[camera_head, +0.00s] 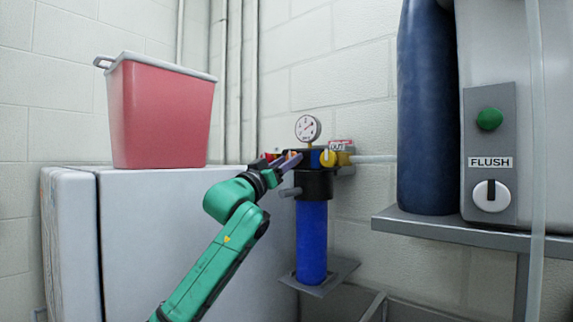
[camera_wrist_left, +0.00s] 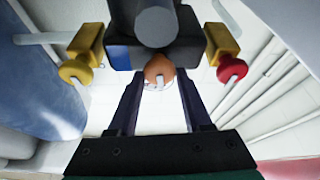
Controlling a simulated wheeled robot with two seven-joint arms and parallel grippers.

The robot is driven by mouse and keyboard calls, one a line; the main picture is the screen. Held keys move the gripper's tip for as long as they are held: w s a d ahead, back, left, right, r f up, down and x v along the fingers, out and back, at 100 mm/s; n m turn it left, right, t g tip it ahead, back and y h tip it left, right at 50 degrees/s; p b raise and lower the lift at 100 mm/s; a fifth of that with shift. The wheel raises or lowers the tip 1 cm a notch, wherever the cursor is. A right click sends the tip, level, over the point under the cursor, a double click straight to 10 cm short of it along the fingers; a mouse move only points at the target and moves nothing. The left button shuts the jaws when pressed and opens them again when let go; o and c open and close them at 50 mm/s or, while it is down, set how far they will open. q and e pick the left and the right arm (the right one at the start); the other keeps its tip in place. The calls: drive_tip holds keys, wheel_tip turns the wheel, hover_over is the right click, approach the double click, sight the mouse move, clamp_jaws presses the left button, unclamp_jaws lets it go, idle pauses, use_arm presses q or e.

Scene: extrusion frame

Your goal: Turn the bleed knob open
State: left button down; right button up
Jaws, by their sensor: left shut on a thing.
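The bleed knob (camera_head: 292,154) is a small orange knob on the front of the filter head, mostly hidden by my gripper in the head view. In the left wrist view the orange knob (camera_wrist_left: 159,69) sits between my fingertips, with a pale mark on it. My left gripper (camera_head: 287,163) is shut on this knob; its two dark fingers (camera_wrist_left: 158,80) lie on either side of it. The filter head (camera_head: 315,185) is dark and carries a blue bowl (camera_head: 311,240) below. My right gripper is in neither view.
A yellow knob (camera_head: 328,158) and a red knob (camera_wrist_left: 232,69) flank the filter head. A round gauge (camera_head: 307,128) stands above. A red bin (camera_head: 160,115) sits on a white cabinet at left. A FLUSH panel (camera_head: 489,140) and dark blue cylinder (camera_head: 425,110) are at right.

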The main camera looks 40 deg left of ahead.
use_arm(q)
drive_tip(key=n+y, duration=0.1)
drive_tip(key=n, duration=0.1)
drive_tip(key=n+y+b, duration=0.1)
drive_tip(key=n, duration=0.1)
drive_tip(key=shift+d+n+g, duration=0.1)
drive_tip(key=shift+n+g, duration=0.2)
drive_tip(key=shift+n, duration=0.1)
drive_tip(key=n+g+y, duration=0.1)
drive_tip(key=n+y, duration=0.1)
drive_tip(key=n, duration=0.3)
drive_tip(key=shift+d+r, duration=0.1)
drive_tip(key=n+g, duration=0.1)
drive_tip(key=n, duration=0.1)
drive_tip(key=n+g+y+p, duration=0.1)
drive_tip(key=n, duration=0.2)
drive_tip(key=shift+d+r+y, duration=0.1)
drive_tip(key=shift+r+y, duration=0.1)
drive_tip(key=shift+y, duration=0.1)
drive_tip(key=n+g+p, duration=0.1)
drive_tip(key=n, duration=0.2)
drive_tip(key=shift+n+g+p, duration=0.6)
drive_tip(key=shift+n+p, duration=0.05)
drive_tip(key=shift+n, duration=0.75)
drive_tip(key=shift+c, duration=1.7)
unclamp_jaws()
drive_tip(key=shift+w, duration=0.1)
